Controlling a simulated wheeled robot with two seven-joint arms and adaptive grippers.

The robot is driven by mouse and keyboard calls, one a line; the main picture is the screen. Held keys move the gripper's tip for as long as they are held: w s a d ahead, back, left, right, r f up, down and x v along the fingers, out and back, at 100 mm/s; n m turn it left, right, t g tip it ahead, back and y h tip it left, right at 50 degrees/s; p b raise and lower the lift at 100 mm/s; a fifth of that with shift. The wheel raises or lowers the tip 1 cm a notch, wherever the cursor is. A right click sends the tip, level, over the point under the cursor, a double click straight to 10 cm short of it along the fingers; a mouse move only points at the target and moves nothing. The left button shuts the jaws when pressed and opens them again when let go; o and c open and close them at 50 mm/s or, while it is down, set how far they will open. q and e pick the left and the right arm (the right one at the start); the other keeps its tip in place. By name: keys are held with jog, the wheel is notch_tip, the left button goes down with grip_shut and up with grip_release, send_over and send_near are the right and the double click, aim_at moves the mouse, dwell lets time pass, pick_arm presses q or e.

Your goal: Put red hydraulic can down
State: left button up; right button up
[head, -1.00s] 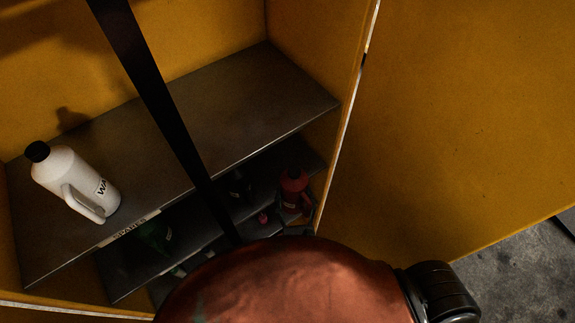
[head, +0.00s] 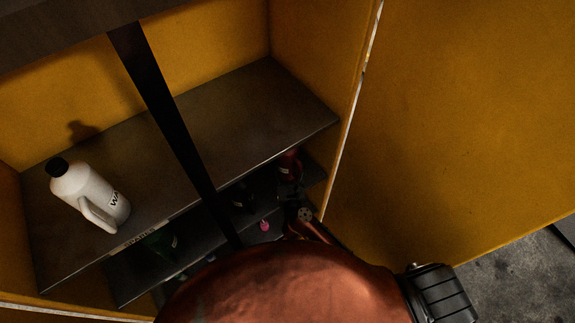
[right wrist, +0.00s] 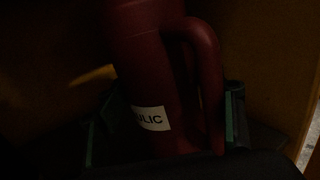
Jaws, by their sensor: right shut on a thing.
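The red hydraulic can (head: 288,166) is at the right end of the lower shelf (head: 312,172), partly under the edge of the shelf above. In the right wrist view, the can (right wrist: 150,70) fills the middle, with its handle on the right and a white label ending in "ULIC". My right gripper (head: 291,190) is shut on the can, with a finger on each side of its lower part in the right wrist view (right wrist: 165,125). The can's base is hidden, so I cannot tell whether it touches the shelf. My left gripper is not in view.
A white jug (head: 90,192) stands on the upper shelf (head: 225,125), otherwise clear. A dark post (head: 170,120) crosses the cabinet front. A green container (head: 160,242) and a small pink item (head: 264,225) are lower down. The yellow door (head: 460,120) is close on the right.

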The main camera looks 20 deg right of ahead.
aim_at(288, 173)
notch_tip(288, 173, down, 3)
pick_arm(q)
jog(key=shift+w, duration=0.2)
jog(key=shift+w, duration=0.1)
pick_arm(e)
jog(key=shift+f, duration=0.15)
jog(key=o, duration=1.4)
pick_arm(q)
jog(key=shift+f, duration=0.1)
